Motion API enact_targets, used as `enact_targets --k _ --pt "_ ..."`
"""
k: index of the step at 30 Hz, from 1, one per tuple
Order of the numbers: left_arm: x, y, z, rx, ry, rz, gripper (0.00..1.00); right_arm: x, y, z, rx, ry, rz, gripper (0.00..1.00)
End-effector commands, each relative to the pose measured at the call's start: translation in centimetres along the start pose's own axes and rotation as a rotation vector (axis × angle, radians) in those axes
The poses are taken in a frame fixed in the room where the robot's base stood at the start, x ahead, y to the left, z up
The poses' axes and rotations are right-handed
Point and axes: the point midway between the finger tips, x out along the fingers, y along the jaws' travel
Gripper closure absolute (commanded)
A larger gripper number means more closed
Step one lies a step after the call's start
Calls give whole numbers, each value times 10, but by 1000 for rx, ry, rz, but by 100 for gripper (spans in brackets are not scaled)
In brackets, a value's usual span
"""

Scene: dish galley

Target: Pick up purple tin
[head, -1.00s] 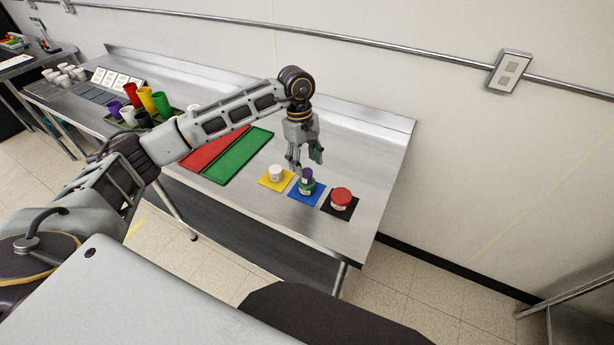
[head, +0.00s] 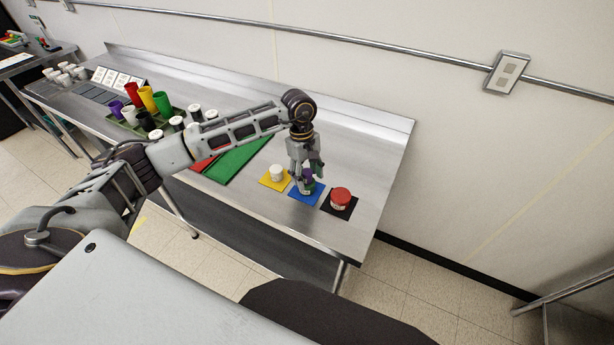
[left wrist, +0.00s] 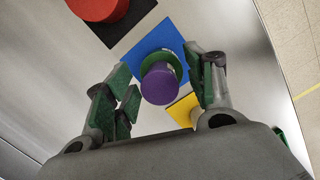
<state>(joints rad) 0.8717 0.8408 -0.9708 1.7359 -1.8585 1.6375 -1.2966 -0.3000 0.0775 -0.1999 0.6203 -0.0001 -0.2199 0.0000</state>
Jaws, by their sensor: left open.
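The purple tin (left wrist: 160,84), purple on top with a green band below, stands on a blue mat (left wrist: 150,45) between the open fingers of my left gripper (left wrist: 165,85) in the left wrist view. In the head view the tin (head: 307,187) is partly hidden by my left gripper (head: 306,178), which points down around it over the blue mat (head: 300,197). From these views I cannot tell whether the fingers touch the tin. My right gripper is not in view.
A white-lidded tin (head: 276,172) on a yellow mat (head: 268,182) stands left of it. A red-lidded tin (head: 341,195) on a black mat (head: 334,208) stands right. A green tray (head: 236,160) and coloured cups (head: 147,99) are further left. The table's right end is clear.

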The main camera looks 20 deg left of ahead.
Motion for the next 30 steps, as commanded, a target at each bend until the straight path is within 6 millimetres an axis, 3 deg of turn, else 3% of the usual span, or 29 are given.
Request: enact_targets --k 3,14,23,30 --pt "0 0 0 0 0 0 48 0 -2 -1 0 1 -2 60" --pt "0 0 0 0 0 0 94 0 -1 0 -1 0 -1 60" --pt "-2 0 0 0 1 1 95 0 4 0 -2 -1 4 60" --pt "-16 1 2 0 1 3 95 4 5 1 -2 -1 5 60"
